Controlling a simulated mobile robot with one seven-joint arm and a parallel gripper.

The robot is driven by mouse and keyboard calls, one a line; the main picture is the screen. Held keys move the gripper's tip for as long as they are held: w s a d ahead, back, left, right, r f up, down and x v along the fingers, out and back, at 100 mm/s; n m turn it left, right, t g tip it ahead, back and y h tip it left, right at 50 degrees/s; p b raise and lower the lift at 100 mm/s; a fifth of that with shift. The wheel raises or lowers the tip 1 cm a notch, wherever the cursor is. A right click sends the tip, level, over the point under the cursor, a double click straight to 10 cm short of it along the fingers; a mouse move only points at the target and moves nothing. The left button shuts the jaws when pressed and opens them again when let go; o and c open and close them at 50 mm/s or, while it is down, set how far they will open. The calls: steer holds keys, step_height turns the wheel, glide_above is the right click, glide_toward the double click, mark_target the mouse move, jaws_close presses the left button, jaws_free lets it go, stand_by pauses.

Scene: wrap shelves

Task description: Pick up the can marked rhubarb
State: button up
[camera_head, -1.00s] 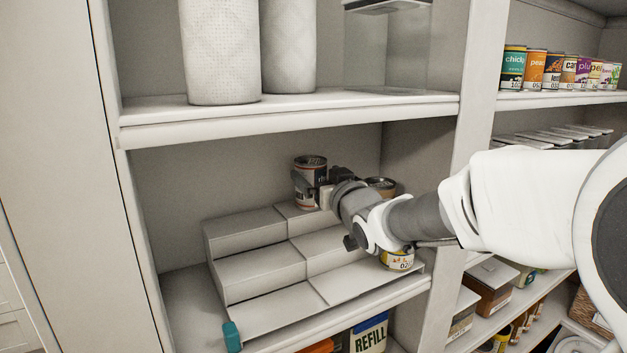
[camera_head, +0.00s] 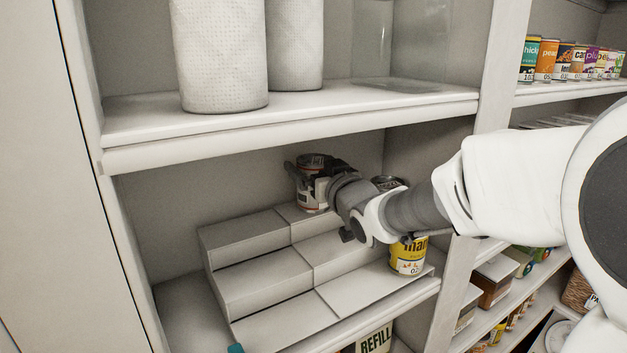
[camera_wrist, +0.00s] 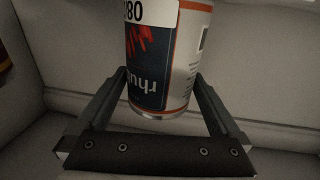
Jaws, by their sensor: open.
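The rhubarb can (camera_wrist: 160,60) is in the wrist view, with a dark label, red stalks and the letters "rhu" upside down in the picture. It stands between the two fingers of my gripper (camera_wrist: 155,95), which are open on either side of it. In the head view the same can (camera_head: 311,190) stands on the top step of the white stepped riser, at the back. My gripper (camera_head: 312,178) is at it there, and my wrist hides part of its right side. Whether either finger touches the can I cannot tell.
The white stepped riser (camera_head: 262,285) has bare steps to the left. A yellow can (camera_head: 408,258) stands at the right front, and another can (camera_head: 388,183) behind my arm. The shelf board (camera_head: 300,120) with paper rolls (camera_head: 219,60) is above.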

steer(key=shift+r, duration=0.1)
steer(key=c, duration=1.5)
steer(key=shift+r, duration=0.2)
